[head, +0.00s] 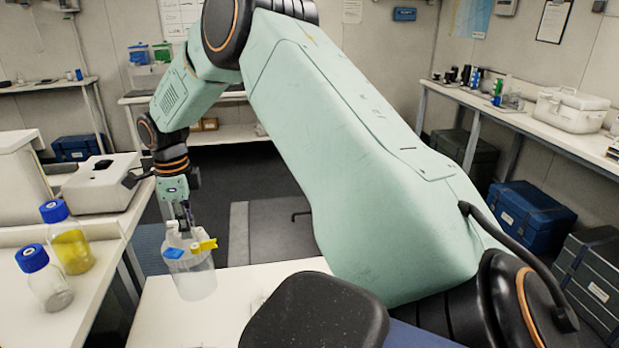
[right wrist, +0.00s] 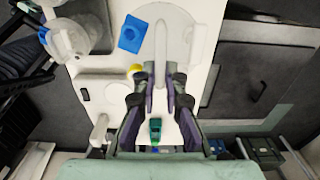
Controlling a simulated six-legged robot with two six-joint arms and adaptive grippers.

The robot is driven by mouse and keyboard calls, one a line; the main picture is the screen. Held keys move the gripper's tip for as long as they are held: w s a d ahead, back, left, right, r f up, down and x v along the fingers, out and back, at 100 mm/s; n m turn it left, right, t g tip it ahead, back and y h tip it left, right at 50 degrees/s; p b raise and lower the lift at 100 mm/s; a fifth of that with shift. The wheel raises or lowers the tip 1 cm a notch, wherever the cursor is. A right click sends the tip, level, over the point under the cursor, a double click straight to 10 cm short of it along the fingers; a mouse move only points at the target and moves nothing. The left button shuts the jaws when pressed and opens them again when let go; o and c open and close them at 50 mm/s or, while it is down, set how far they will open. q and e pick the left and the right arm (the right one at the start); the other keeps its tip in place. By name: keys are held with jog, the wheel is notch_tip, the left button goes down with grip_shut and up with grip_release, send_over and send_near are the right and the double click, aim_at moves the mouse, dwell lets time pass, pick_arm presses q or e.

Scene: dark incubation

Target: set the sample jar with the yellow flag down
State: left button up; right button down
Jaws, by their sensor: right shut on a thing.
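My right gripper (head: 186,226) points down and is shut on the top of a translucent sample jar (head: 197,281). A yellow flag (head: 204,245) and a blue flag (head: 174,253) show at the jar's upper part. In the right wrist view the fingers (right wrist: 162,88) are close together over the pale jar, with a blue flag (right wrist: 132,33) and a yellow piece (right wrist: 135,70) beside it. The jar looks upright over the white table (head: 245,295). I cannot tell whether its base touches the table. My left gripper is not in view.
On the left bench stand a blue-capped bottle with yellow liquid (head: 72,246), a clear blue-capped bottle (head: 46,280) and a white device (head: 100,185). The white table is partly bare right of the jar. Blue cases (head: 527,217) stand on the floor at right.

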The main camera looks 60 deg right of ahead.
aim_at(191, 242)
jog(key=f+b, duration=0.2)
jog(key=f, duration=0.1)
jog(key=shift+w+d+f, duration=0.1)
jog(key=shift+d, duration=0.3)
jog(key=shift+f, duration=0.1)
jog(key=shift+a, duration=0.3)
jog(key=f, duration=0.5)
jog(key=shift+d+f+b, duration=0.1)
jog(key=shift+d+b, duration=0.1)
jog(key=shift+b, duration=0.1)
jog(key=shift+a+f, duration=0.15)
jog(key=shift+f, duration=0.5)
notch_tip(191, 242, down, 3)
jog(key=shift+r, duration=0.1)
jog(key=shift+f, duration=0.4)
